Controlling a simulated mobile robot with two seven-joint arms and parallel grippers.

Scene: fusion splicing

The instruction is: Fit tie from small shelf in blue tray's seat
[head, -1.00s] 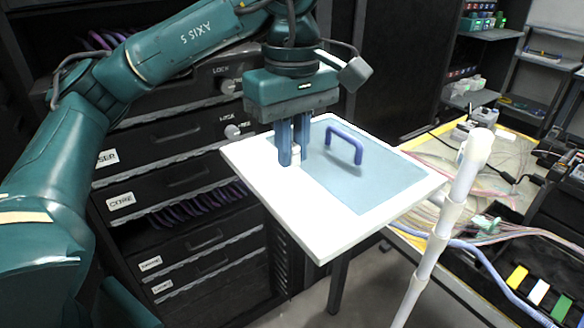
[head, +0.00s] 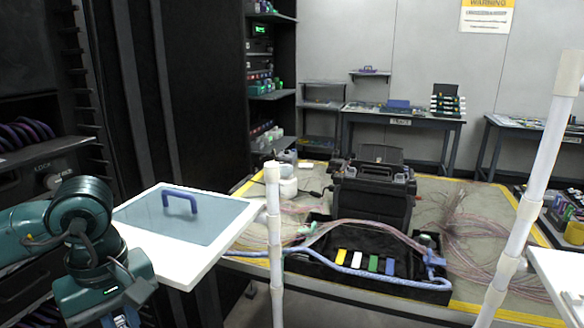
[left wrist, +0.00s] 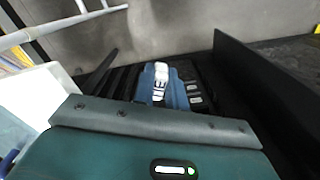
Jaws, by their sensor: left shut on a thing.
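My left gripper (head: 122,320) is low at the left edge of the head view, beside the front left of the small white shelf (head: 180,268). In the left wrist view its blue fingers (left wrist: 162,92) are shut on a small white tie (left wrist: 161,70), held over the dark floor area. The tie is hidden in the head view. The shelf has a pale blue panel with a blue handle (head: 180,194); I cannot tell whether this is the blue tray. No seat for the tie is clear to see. My right gripper is not in view.
A workbench (head: 468,262) holds a black open case (head: 300,262) with yellow, green, blue and white pieces, loose fibres and a black machine (head: 372,200). White upright poles (head: 274,235) stand in front. Tables with small blue items stand at the back wall.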

